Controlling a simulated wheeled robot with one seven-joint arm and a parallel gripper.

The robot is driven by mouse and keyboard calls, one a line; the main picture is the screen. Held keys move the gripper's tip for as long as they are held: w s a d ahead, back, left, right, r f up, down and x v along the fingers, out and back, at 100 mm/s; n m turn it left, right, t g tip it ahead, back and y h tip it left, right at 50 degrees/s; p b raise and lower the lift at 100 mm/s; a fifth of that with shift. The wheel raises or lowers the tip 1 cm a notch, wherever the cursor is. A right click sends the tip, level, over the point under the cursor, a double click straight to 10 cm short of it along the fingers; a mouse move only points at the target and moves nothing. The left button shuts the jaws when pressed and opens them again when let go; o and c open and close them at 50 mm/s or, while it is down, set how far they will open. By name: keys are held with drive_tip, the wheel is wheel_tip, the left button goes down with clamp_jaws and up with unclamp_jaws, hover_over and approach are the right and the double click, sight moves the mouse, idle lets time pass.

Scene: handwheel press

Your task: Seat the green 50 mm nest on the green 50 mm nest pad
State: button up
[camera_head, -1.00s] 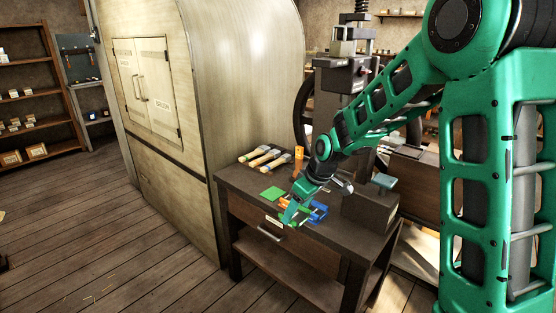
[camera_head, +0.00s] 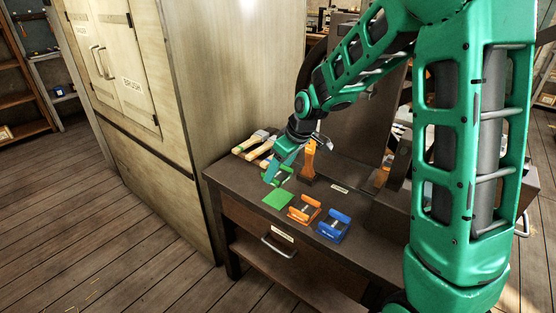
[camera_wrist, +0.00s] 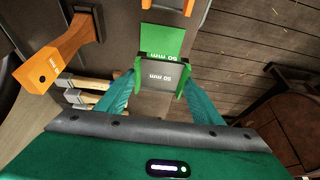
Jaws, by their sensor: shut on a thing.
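My gripper (camera_head: 272,176) is shut on the green 50 mm nest (camera_head: 286,173), behind the green pad in the head view. In the wrist view the nest (camera_wrist: 163,76) sits between my fingertips (camera_wrist: 163,90); it has a grey floor marked 50 mm and green side walls. The flat green 50 mm nest pad (camera_head: 277,199) lies bare on the bench top. In the wrist view the pad (camera_wrist: 162,36) shows just beyond the nest, whose edge meets or overlaps it in the picture. I cannot tell the nest's height above the bench.
An orange nest (camera_head: 304,209) and a blue nest (camera_head: 334,226) stand right of the pad on the bench (camera_head: 240,185). An upright orange tool (camera_head: 309,158) stands close behind my gripper. Brushes (camera_head: 250,143) lie at the back left. A cabinet (camera_head: 190,100) stands left.

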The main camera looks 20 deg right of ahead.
sight(282, 175)
drive_tip(key=shift+w+f, duration=0.2)
drive_tip(key=shift+f, duration=0.15)
drive_tip(key=f, duration=0.3)
drive_tip(key=shift+d+f, duration=0.25)
drive_tip(key=shift+f, duration=1.25)
drive_tip(key=shift+s, duration=0.1)
idle(0.4)
drive_tip(key=shift+f, duration=1.05)
idle(0.5)
drive_tip(key=o, duration=1.5)
